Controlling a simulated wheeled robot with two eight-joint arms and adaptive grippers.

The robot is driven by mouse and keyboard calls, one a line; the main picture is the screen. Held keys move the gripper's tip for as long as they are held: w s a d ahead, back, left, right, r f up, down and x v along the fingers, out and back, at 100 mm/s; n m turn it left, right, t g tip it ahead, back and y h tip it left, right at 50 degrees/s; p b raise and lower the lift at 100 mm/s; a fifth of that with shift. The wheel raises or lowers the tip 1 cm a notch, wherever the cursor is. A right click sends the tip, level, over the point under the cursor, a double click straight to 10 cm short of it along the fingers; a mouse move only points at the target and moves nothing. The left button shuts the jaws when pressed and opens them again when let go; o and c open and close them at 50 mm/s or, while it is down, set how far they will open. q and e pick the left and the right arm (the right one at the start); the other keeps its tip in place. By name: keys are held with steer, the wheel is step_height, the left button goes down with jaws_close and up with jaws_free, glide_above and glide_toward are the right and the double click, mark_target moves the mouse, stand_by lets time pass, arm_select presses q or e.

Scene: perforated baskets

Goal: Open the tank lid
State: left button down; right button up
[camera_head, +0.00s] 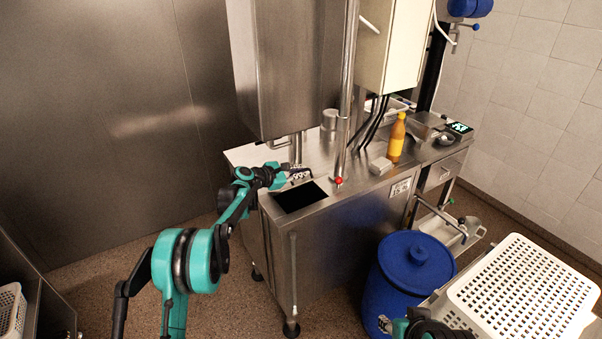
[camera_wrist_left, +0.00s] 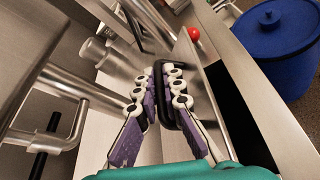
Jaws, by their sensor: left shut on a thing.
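My left gripper (camera_head: 298,174) reaches in from the left to the near left part of the steel counter (camera_head: 352,198). In the left wrist view its two fingers (camera_wrist_left: 166,78) are shut on a black bar handle (camera_wrist_left: 160,104), which runs between them. A dark rectangular opening (camera_head: 300,197) lies in the counter top just in front of the gripper; it also shows right of the fingers in the wrist view (camera_wrist_left: 232,105). The fingers partly hide the handle, and I cannot clearly make out the lid's edges.
A red knob (camera_head: 339,181) stands right of the opening, by a vertical pipe (camera_head: 347,95). An orange bottle (camera_head: 396,138) stands further right. A blue lidded bin (camera_head: 410,275) and a white perforated basket (camera_head: 522,287) are at the front right. A steel cabinet (camera_head: 285,70) rises behind the gripper.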

arm_select(q)
steer(key=c, duration=1.9)
jaws_free()
steer(key=shift+a, duration=0.1)
steer(key=v, duration=1.2)
